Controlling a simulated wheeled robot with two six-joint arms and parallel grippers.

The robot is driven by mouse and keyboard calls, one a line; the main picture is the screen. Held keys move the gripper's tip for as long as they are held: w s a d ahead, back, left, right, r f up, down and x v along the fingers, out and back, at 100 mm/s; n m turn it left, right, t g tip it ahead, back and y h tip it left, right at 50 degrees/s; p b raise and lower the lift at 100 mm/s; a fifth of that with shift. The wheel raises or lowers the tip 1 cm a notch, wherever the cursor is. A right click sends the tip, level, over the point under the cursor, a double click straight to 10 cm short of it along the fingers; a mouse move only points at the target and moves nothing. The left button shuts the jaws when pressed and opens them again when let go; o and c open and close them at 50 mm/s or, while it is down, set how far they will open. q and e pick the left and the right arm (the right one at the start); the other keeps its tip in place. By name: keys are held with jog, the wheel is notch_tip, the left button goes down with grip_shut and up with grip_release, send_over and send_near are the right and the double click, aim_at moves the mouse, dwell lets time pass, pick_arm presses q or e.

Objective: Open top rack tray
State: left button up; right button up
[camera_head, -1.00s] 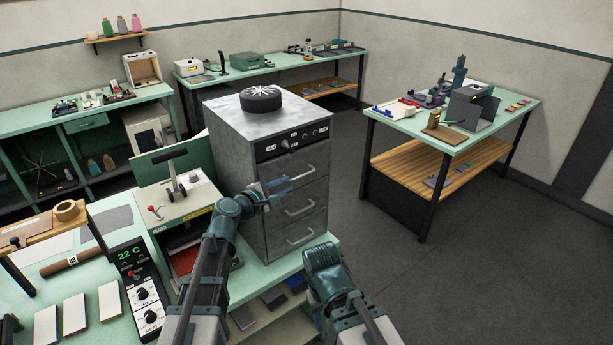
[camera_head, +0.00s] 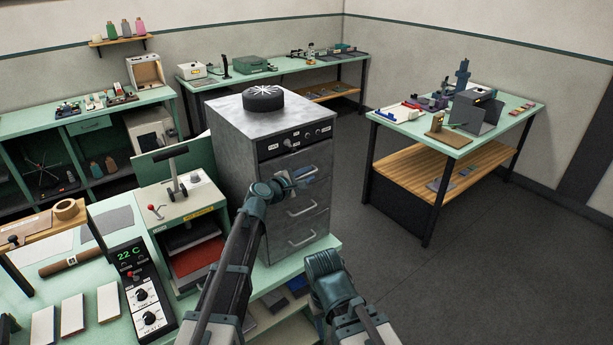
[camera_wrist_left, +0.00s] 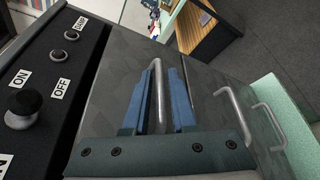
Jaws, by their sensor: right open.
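The grey metal rack (camera_head: 232,170) stands on the green bench with its trays shut and stacked on its front. The top tray's handle (camera_wrist_left: 157,85) shows in the left wrist view, close beside one blue finger of my left gripper (camera_wrist_left: 168,100). The fingers are apart; whether they touch the handle I cannot tell. The middle handle (camera_head: 302,212) and lower handle (camera_head: 302,241) are clear. My right gripper (camera_head: 322,263) is open, low in front of the bench, its fingertips hard to see.
A round black fan cap (camera_head: 262,98) sits on the rack top. A black control panel with knobs (camera_wrist_left: 45,80) lies right above the top tray. A press (camera_head: 178,205) stands left of the rack. Open floor (camera_head: 400,270) lies to the right.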

pick_arm(q)
grip_shut()
dwell(1.3)
